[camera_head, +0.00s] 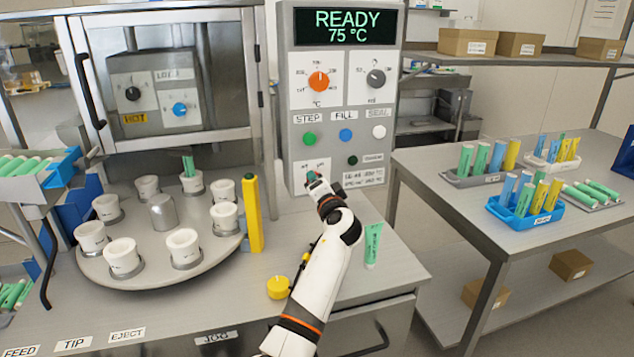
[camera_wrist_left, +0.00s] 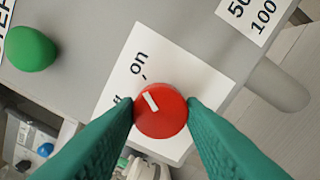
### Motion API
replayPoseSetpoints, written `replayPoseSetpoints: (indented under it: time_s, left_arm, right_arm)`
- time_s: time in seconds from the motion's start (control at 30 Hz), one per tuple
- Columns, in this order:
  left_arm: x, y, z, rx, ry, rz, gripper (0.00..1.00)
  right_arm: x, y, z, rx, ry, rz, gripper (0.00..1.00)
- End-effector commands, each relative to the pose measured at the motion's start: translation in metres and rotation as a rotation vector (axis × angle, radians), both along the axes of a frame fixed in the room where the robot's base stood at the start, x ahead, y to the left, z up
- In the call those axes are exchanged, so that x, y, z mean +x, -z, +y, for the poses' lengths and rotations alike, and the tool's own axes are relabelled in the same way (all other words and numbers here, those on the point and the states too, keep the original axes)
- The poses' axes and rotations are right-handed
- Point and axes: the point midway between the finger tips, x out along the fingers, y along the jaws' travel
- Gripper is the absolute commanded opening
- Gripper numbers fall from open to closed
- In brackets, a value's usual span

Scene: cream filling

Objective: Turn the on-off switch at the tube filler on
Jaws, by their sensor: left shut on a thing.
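The on-off switch (camera_wrist_left: 160,112) is a round red knob with a white pointer line on a white label plate in the left wrist view. The pointer is angled up and left in that view, toward the side of the "on" mark (camera_wrist_left: 139,62); the other label word is mostly hidden by a finger. My left gripper (camera_head: 314,178) is at the lower left of the tube filler's control panel (camera_head: 340,110). Its green fingers are shut on the knob from both sides. In the head view the gripper mostly hides the knob. My right gripper is not in view.
The panel display (camera_head: 348,27) reads READY 75 °C. A green button (camera_wrist_left: 30,48) is near the switch. A round turntable (camera_head: 150,270) with white cups, a yellow post (camera_head: 251,215), a yellow knob (camera_head: 278,287) and a standing green tube (camera_head: 373,245) are near my arm.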

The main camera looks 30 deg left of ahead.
Motion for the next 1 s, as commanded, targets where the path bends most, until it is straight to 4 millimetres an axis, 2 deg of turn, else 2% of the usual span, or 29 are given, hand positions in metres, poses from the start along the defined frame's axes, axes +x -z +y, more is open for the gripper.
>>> replayPoseSetpoints:
  time_s: [0.47,0.5,0.6,0.87,1.0]
  left_arm:
    - [-0.0001,-0.0013,0.0007,0.012,-0.001,0.009,0.13]
    - [-0.0001,-0.0013,0.0007,0.012,-0.001,0.009,0.41]
    - [-0.0001,-0.0011,0.0006,0.012,-0.001,0.009,0.57]
    - [-0.0001,-0.0004,-0.0001,0.009,0.0,0.009,0.58]
    - [-0.0048,0.0009,-0.0069,0.009,0.002,0.009,0.58]
  right_arm:
    - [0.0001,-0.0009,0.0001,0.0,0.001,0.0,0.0]
    - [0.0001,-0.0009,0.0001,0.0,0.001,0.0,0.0]
    - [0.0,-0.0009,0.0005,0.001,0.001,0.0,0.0]
    - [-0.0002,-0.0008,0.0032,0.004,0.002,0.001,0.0]
    - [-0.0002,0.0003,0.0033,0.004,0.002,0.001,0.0]
